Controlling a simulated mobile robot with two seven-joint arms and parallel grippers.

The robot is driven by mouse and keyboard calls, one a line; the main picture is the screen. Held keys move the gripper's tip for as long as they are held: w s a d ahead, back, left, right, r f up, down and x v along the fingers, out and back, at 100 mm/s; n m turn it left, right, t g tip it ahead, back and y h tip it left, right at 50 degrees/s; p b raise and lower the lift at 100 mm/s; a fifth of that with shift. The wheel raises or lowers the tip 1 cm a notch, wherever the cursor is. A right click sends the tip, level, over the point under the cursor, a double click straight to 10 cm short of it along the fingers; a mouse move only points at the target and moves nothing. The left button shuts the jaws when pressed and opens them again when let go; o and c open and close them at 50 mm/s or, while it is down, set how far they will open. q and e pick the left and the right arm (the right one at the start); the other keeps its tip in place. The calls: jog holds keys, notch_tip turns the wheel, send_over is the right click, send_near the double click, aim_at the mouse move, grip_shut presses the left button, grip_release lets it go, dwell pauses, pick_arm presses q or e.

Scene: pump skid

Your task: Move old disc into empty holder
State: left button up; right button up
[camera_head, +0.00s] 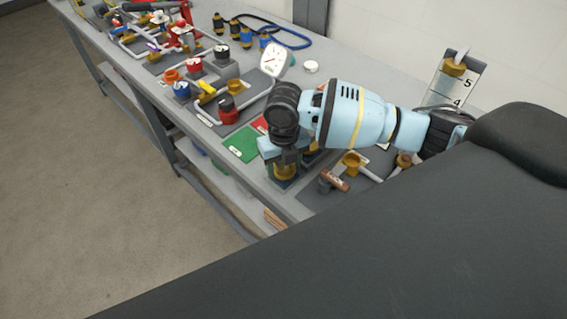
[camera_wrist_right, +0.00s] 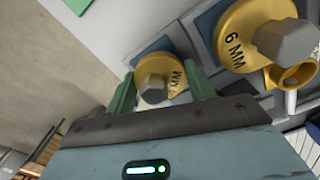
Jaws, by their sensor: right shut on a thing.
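My right gripper (camera_head: 284,157) points down over the front part of the grey bench. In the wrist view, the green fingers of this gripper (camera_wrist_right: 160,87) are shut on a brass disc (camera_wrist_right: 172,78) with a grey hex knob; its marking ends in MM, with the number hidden. That disc also shows in the head view (camera_head: 285,173), low over a dark blue square pad. A second, larger-looking brass disc marked 6 MM (camera_wrist_right: 232,42) sits beside it on another pad. I cannot tell which disc is the old one or which holder is empty. My left gripper is out of view.
A green mat (camera_head: 241,146) lies left of the gripper. A brown-handled tool (camera_head: 334,181) and a brass cup (camera_head: 351,160) lie to its right. A pressure gauge (camera_head: 274,60), valves and pipework crowd the bench behind. The bench's front edge is close.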

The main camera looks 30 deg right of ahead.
jog(key=o, duration=1.2)
jog(key=shift+c, duration=0.2)
jog(key=shift+r, duration=0.25)
notch_tip(320, 180, up, 7)
jog(key=shift+a+r, duration=0.1)
jog(key=shift+r, duration=0.1)
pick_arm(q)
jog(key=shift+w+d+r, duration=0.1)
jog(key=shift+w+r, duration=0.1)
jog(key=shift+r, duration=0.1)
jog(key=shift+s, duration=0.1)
pick_arm(e)
jog(key=shift+s+f, duration=0.1)
